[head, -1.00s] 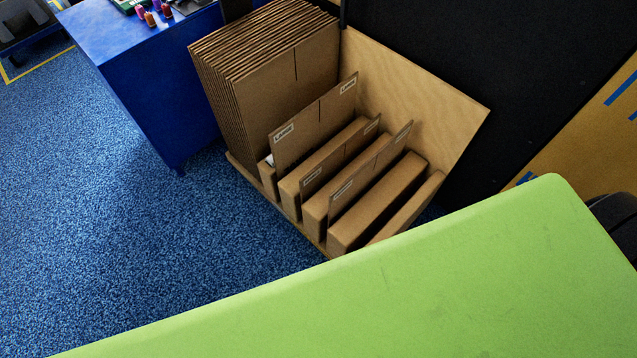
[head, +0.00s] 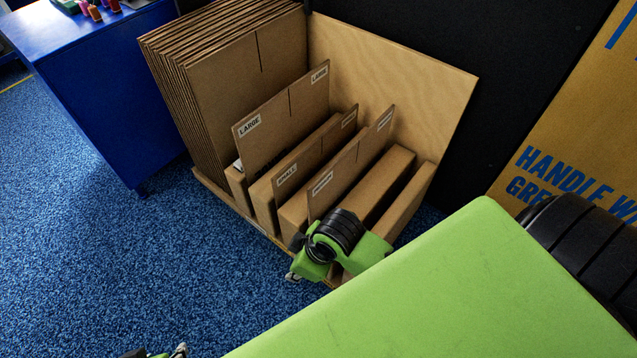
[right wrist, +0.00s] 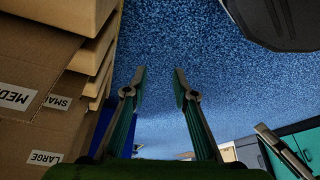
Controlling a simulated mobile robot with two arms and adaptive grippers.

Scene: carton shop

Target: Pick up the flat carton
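Flat cartons stand on edge in a slotted rack (head: 268,222) in the head view. One labelled LARGE (head: 287,118) is at the left, one labelled SMALL (head: 312,158) in the middle and one labelled MEDIUM (head: 352,165) at the right. Which one the task means, I cannot tell. My right gripper (head: 294,276) is at the rack's front edge, mostly hidden by its wrist. In the right wrist view, its fingers (right wrist: 158,74) are apart with only floor between them, and the cartons are to their left. My left gripper (head: 178,351) barely shows at the bottom edge.
A thick row of large flat cartons (head: 213,82) stands at the rack's back left. A plywood panel (head: 410,85) closes its back. A blue cabinet (head: 95,95) stands at left. Blue floor (head: 110,260) is free in front.

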